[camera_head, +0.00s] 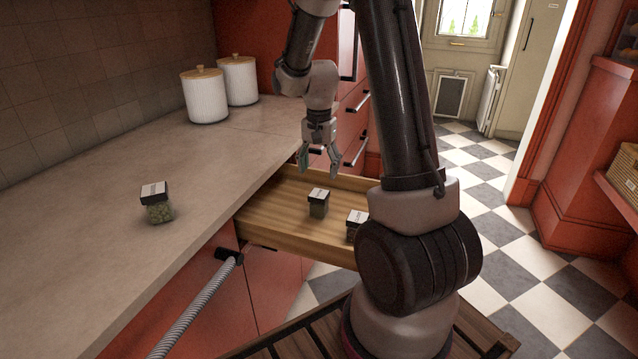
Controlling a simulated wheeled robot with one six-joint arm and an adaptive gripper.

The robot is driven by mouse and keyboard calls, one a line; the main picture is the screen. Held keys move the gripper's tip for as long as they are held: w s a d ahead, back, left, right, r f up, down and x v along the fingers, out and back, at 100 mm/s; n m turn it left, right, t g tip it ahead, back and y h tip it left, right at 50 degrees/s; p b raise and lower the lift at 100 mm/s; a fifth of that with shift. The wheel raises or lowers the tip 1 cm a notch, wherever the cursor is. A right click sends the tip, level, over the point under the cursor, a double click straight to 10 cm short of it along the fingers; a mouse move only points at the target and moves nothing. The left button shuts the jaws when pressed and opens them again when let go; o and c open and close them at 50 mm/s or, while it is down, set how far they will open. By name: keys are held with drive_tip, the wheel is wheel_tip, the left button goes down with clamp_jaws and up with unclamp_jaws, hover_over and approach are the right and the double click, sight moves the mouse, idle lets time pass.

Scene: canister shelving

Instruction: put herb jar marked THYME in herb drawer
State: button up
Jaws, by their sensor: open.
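My gripper (320,168) is open and empty, pointing down above the far part of the open wooden drawer (268,215). A small herb jar (318,205) with green contents and a dark lid with a white label stands in the drawer, nearer than the gripper and apart from it. A second jar (355,222) stands to its right, partly hidden by my arm. A third jar (157,207) with green contents stands on the counter (90,240) at left, well away from the gripper. The label words are too small to read, so I cannot tell which is THYME.
Two white ribbed canisters (205,97) with wooden lids stand at the back of the counter. Red cabinets with bar handles (357,103) stand behind the drawer. The counter around the left jar is clear. The drawer's left part is bare.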

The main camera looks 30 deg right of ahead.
drive_tip(key=s+a+r+n+t, duration=0.25)
drive_tip(key=s+r+n, duration=0.25)
drive_tip(key=s+r, duration=0.7)
drive_tip(key=s+a+r+n+t, duration=0.1)
drive_tip(key=s+r+n, duration=0.4)
drive_tip(key=s, duration=0.7)
drive_tip(key=shift+a+r+t, duration=0.35)
drive_tip(key=shift+a+r, duration=0.2)
drive_tip(key=shift+a, duration=0.3)
drive_tip(key=shift+d, duration=0.1)
